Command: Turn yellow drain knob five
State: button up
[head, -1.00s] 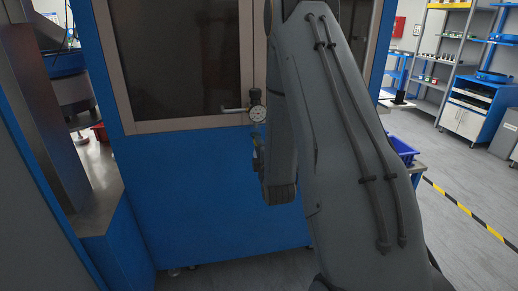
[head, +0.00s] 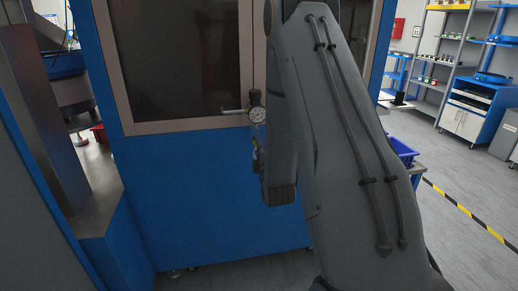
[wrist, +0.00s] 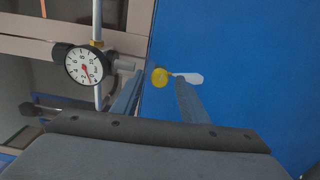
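The yellow drain knob (wrist: 160,77) shows in the wrist view as a small round yellow disc against the blue panel. A white tag-like piece (wrist: 190,78) sticks out to its right. My gripper (wrist: 158,88) is open, its two fingers apart, with the knob seen in the gap near the fingertips. I cannot tell whether either finger touches it. In the head view my arm hides most of the gripper, and the knob is too small there to make out clearly.
A round white pressure gauge (wrist: 87,64) with pipes sits left of the fingers, close to the left one; it also shows in the head view (head: 257,114). The blue cabinet (head: 200,200) with dark windows stands in front. A blue bin (head: 402,150) is at the right.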

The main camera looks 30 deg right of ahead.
jog(key=b+v, duration=0.1)
jog(key=v, duration=0.6)
jog(key=shift+s, duration=0.4)
jog(key=shift+a, duration=0.1)
